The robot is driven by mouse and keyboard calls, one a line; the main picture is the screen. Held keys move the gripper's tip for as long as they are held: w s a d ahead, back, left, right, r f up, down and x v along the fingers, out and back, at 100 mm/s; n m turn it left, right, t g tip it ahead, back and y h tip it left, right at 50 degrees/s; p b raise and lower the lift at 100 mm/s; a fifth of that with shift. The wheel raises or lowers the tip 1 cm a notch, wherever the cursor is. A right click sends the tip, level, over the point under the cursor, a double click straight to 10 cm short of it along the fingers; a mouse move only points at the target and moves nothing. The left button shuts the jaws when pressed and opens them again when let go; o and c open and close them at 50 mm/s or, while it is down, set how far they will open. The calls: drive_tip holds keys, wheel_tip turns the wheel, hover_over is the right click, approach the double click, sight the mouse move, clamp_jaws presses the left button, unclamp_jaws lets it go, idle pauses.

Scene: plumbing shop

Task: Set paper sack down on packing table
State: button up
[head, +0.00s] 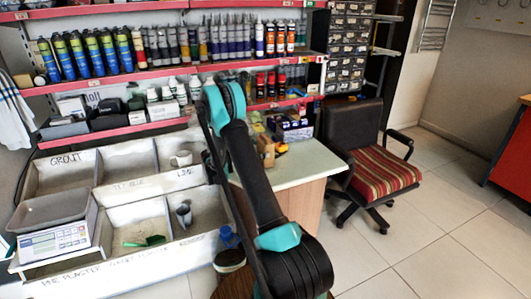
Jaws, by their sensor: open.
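A table (305,160) with a pale top and a wooden side stands in the middle, and it looks like the packing table. A small brown object (266,150), possibly the paper sack, is at its back left, partly hidden behind my arm. It looks upright and seems to rest on the tabletop, but it is too small to be sure. My arm rises from the bottom centre and bends at a teal joint in front of the shelves. My gripper cannot be made out, so I cannot see its place relative to the brown object.
Labelled bins (110,173) and a scale (55,240) are at left; a green scoop (145,241) lies in one bin. Shelves of bottles (165,70) stand behind. A striped office chair (375,165) is right of the table. The tiled floor (435,230) at right is clear.

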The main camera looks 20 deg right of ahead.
drive_tip(key=shift+d, duration=0.95)
drive_tip(key=c, duration=1.6)
drive_tip(key=shift+c, duration=0.6)
drive_tip(key=shift+r, duration=0.15)
